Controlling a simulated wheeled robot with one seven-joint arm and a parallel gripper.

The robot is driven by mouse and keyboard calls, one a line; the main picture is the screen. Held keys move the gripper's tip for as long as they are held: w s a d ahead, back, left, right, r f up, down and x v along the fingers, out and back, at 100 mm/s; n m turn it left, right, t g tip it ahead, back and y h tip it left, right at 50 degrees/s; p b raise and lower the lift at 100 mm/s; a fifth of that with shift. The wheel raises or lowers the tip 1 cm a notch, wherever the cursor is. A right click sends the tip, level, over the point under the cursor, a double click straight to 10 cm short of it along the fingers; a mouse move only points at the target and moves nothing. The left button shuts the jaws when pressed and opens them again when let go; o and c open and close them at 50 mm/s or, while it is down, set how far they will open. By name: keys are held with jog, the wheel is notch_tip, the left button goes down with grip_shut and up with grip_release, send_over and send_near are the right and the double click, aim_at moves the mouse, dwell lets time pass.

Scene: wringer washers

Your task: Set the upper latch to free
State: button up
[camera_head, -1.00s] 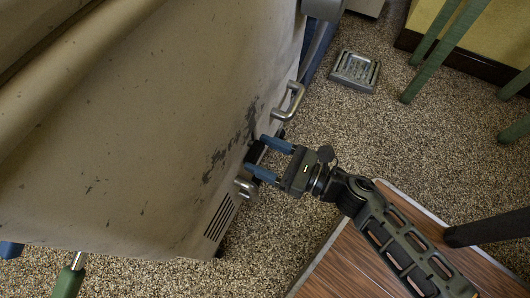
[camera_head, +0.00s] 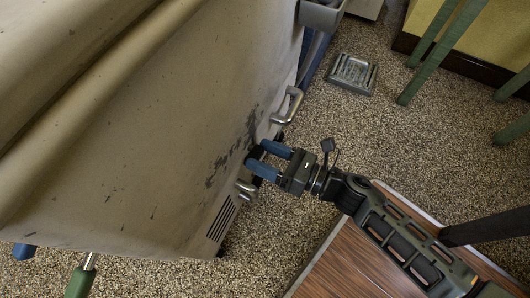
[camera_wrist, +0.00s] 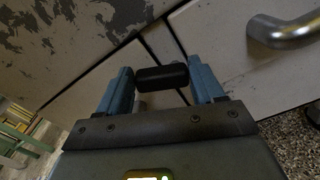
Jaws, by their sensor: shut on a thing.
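My gripper (camera_head: 257,154) has two blue fingers and reaches the side of the beige, worn washer (camera_head: 130,130). In the wrist view my gripper (camera_wrist: 163,80) has its fingers on either end of a short black cylindrical latch knob (camera_wrist: 163,77), shut on it. A grey stem shows below the knob, near a seam between pale panels. In the head view the fingers mostly hide the knob. I cannot tell from these frames which latch this is or its exact setting.
Silver handles stick out above (camera_head: 289,106) and below (camera_head: 246,189) my gripper on the washer. A metal floor drain (camera_head: 353,73) lies on the speckled floor. A wood-topped surface (camera_head: 340,262) is under my arm. Green legs (camera_head: 440,50) stand at upper right.

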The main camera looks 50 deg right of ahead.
jog(key=shift+w+d+m+p, duration=0.1)
jog(key=shift+d+m+p, duration=0.3)
jog(key=shift+m+p, duration=1.25)
jog(key=shift+w+d+m+p, duration=0.1)
jog(key=shift+d+m+p, duration=0.25)
jog(key=shift+m, duration=2.55)
jog(key=shift+w+d+m+p, duration=0.1)
jog(key=shift+d+m+p, duration=0.3)
jog(key=shift+m+p, duration=1.2)
jog(key=shift+m+b, duration=0.65)
jog(key=shift+m, duration=0.1)
jog(key=o, duration=1)
jog(key=shift+o, duration=0.2)
jog(key=shift+s, duration=0.1)
jog(key=p+v, duration=0.1)
jog(key=v, duration=0.6)
jog(key=shift+s+d, duration=0.15)
jog(key=shift+s, duration=0.1)
